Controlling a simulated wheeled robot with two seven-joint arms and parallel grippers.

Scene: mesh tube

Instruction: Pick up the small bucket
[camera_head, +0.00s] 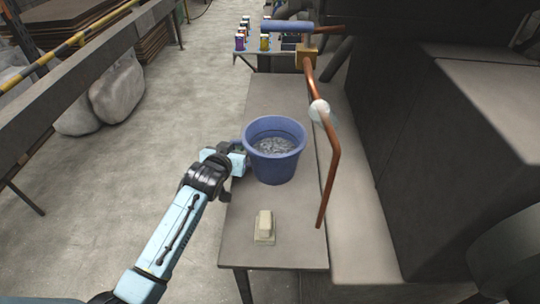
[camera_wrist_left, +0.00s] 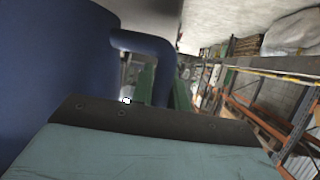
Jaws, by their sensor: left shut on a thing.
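The small blue bucket (camera_head: 272,165) stands upright on the grey table, with grey contents showing inside it. My left gripper (camera_head: 240,160) is at the left side of the bucket, shut on its handle. In the left wrist view the bucket wall (camera_wrist_left: 55,60) fills the left side, and the blue curved handle (camera_wrist_left: 150,45) shows just beyond the gripper body. My right gripper is not in view.
A beige block (camera_head: 264,226) lies on the table (camera_head: 245,250) in front of the bucket. A copper pipe (camera_head: 332,160) with a pale round piece stands close on the right. Cans (camera_head: 240,42) stand on a far table. Large stones (camera_head: 118,90) lie at left.

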